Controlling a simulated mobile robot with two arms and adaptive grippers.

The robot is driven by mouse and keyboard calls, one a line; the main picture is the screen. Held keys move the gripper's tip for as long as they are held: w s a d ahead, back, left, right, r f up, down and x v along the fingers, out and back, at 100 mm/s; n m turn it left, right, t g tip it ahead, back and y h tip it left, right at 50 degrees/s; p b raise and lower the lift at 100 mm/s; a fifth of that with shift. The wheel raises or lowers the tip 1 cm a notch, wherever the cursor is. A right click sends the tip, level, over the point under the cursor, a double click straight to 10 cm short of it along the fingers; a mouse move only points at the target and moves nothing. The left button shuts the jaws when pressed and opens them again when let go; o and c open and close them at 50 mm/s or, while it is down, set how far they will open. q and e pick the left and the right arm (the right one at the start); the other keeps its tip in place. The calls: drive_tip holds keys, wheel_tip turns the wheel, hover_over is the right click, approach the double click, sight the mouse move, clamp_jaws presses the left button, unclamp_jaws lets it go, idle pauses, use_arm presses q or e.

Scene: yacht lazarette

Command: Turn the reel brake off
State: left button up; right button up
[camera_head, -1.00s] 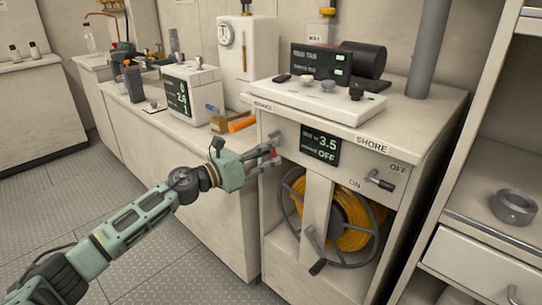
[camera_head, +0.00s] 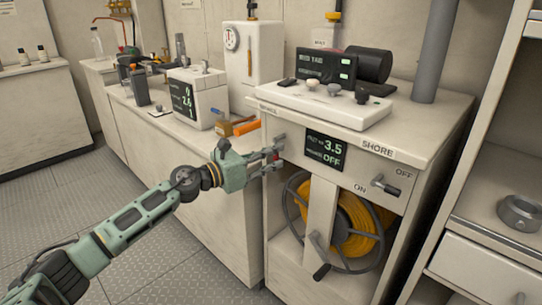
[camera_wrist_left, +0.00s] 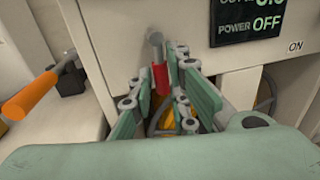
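The reel cabinet (camera_head: 280,231) has a brake lever with a red grip (camera_head: 277,158) at the left end of its front panel, under a partly hidden label. My left gripper (camera_head: 274,154) is at this lever, with its fingers apart. In the left wrist view the red grip (camera_wrist_left: 160,78) hangs down between the fingertips of the left gripper (camera_wrist_left: 168,85); I cannot tell whether they touch it. The reel (camera_head: 350,222) with yellow hose or cable sits below the panel. The dark display (camera_head: 325,150) reads 3.5 and OFF. My right gripper is not in view.
A SHORE switch (camera_head: 385,186) with ON and OFF marks is at the panel's right. The reel crank (camera_head: 318,258) sticks out below. An orange-handled tool (camera_head: 246,127) lies on the counter at left. A shelf unit (camera_head: 490,240) stands close at right. The left floor is clear.

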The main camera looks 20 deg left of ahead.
use_arm(q)
drive_tip(key=shift+o, duration=1.4)
drive_tip(key=v, duration=1.2)
